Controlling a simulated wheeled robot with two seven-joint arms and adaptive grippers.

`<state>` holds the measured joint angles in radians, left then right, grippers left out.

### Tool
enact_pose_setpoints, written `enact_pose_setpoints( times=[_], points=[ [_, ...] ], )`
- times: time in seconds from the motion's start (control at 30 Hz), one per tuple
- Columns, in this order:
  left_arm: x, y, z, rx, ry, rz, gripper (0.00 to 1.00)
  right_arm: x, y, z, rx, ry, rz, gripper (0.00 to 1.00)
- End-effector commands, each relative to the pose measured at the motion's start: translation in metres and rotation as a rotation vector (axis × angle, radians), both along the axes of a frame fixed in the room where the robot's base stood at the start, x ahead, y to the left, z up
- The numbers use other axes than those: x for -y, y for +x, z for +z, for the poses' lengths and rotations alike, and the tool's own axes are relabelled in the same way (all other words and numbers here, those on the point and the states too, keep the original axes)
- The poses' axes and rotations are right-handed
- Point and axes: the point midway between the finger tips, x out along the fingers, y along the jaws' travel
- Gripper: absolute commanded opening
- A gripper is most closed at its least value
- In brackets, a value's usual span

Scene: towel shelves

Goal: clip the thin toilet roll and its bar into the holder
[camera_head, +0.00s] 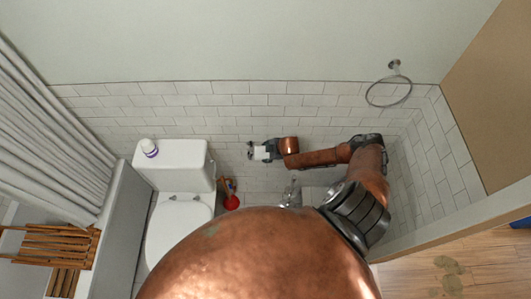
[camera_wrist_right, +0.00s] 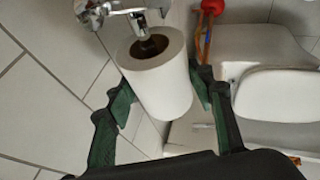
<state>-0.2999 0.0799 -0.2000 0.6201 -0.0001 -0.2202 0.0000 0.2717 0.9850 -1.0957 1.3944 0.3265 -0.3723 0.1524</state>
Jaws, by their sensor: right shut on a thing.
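The white toilet roll (camera_wrist_right: 163,78) stands out between the green-padded fingers of my right gripper (camera_wrist_right: 160,97) in the right wrist view. The gripper is shut on it. Its brown core opening faces the chrome holder (camera_wrist_right: 118,12), whose short end post lies close to that opening. I cannot tell whether they touch. The bar is not clearly visible. In the head view my right gripper (camera_head: 268,151) is at the tiled wall with the small white roll (camera_head: 259,154) at its tip. My left gripper is not in view.
A towel ring (camera_head: 388,93) hangs on the wall at right. A curtain (camera_head: 45,130) hangs at far left.

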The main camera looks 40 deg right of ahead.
Motion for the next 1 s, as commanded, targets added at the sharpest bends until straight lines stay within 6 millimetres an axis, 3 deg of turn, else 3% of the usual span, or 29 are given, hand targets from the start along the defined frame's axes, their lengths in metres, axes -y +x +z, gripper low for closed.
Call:
enact_pose_setpoints(
  times=[1.0],
  points=[
    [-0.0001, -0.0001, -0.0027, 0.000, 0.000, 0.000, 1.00, -0.0005, 0.0002, -0.0105, 0.001, 0.001, 0.000, 0.23]
  ],
)
